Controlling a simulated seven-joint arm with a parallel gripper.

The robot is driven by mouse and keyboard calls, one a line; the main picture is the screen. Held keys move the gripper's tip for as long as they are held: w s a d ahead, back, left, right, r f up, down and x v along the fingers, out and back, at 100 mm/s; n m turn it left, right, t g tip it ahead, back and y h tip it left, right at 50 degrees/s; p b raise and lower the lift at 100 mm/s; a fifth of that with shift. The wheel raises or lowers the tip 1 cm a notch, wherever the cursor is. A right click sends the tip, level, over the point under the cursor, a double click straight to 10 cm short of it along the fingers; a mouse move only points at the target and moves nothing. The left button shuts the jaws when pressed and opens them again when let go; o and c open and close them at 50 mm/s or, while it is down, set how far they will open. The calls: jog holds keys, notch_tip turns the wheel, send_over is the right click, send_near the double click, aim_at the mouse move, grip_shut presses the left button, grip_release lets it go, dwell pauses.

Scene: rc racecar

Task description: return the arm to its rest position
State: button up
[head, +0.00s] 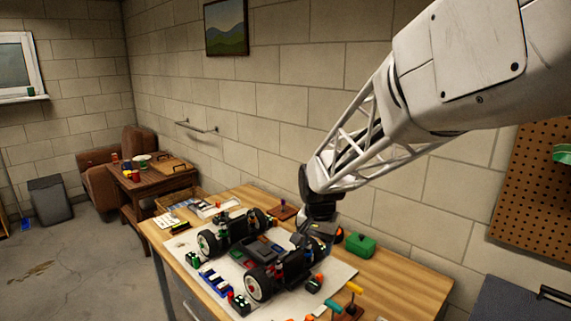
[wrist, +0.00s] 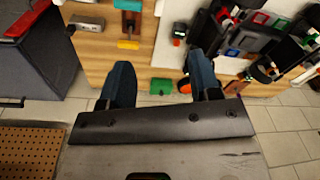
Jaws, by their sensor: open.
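My arm reaches in from the upper right of the head view, over the workbench (head: 420,279). My gripper (head: 312,238) points down beside the far right part of the RC car (head: 258,247). Whether it touches the car cannot be told from there. In the wrist view the two dark blue fingers of my gripper (wrist: 159,62) are spread apart with nothing between them. The car also shows at the upper right of the wrist view (wrist: 250,38). My gripper hides part of the car's far right end in the head view.
A green box (head: 360,244) stands just right of my gripper. Tools with coloured handles (head: 347,306) lie at the near edge. A pegboard (head: 540,185) hangs on the right wall, above a dark cabinet (head: 520,303). A small side table (head: 150,185) stands at the left.

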jog(key=s+d+r+n, duration=0.1)
jog(key=s+d, duration=0.2)
jog(key=s, duration=0.7)
jog(key=s+d+r+n+t, duration=0.1)
jog(key=s+d, duration=0.3)
jog(key=s, duration=0.7)
jog(key=s+d+r+n, duration=0.2)
jog(key=s+d+r, duration=0.1)
jog(key=s, duration=0.7)
jog(key=shift+s+d+t, duration=0.25)
jog(key=shift+t, duration=0.05)
